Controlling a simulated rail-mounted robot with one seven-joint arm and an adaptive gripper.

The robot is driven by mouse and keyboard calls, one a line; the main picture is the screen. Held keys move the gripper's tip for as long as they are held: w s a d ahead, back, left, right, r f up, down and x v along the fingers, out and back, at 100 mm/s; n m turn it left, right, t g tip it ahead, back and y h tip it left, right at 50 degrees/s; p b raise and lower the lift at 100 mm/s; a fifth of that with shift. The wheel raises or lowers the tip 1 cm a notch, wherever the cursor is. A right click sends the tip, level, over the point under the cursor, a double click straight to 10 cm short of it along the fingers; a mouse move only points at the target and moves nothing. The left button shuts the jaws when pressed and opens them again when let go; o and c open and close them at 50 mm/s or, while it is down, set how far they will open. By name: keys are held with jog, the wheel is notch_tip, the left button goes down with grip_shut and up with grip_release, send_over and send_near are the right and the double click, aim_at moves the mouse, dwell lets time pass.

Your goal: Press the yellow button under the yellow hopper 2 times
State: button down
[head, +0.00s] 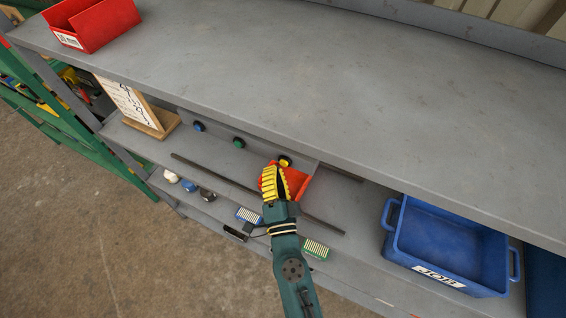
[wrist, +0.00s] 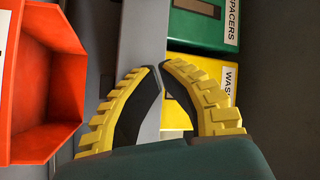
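The yellow button (head: 285,161), with a dark surround, is on a grey strip under the upper shelf in the head view, just beyond my gripper's tips. My gripper (head: 277,169), with yellow ribbed fingers, reaches toward it; I cannot tell whether they touch. In the wrist view, the fingertips (wrist: 160,67) meet with nothing between them. The yellow hopper (wrist: 176,116), with a partly hidden label, is behind the fingers there. The button cannot be made out in the wrist view. The upper shelf hides the hoppers in the head view.
A red bin (head: 299,181) is right beside my gripper and also at left in the wrist view (wrist: 40,90). Green (head: 239,143) and blue (head: 198,126) buttons are left of the yellow one. A dark rod (head: 215,175) and a blue crate (head: 450,245) are on the lower shelf.

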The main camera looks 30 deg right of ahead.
jog(key=shift+d, duration=0.1)
jog(key=shift+w+d, duration=0.2)
jog(key=shift+d, duration=0.05)
dwell(0.3)
jog(key=shift+w+d, duration=0.25)
jog(key=shift+d, duration=0.15)
dwell(0.5)
jog(key=shift+s+a, duration=0.45)
jog(key=shift+a, duration=0.3)
jog(key=shift+s+a+p, duration=0.35)
jog(key=shift+s+a, duration=0.35)
jog(key=shift+a, duration=0.35)
jog(key=shift+s+a+p, duration=0.3)
jog(key=shift+s+a, duration=0.4)
jog(key=shift+a, duration=0.3)
dwell(0.6)
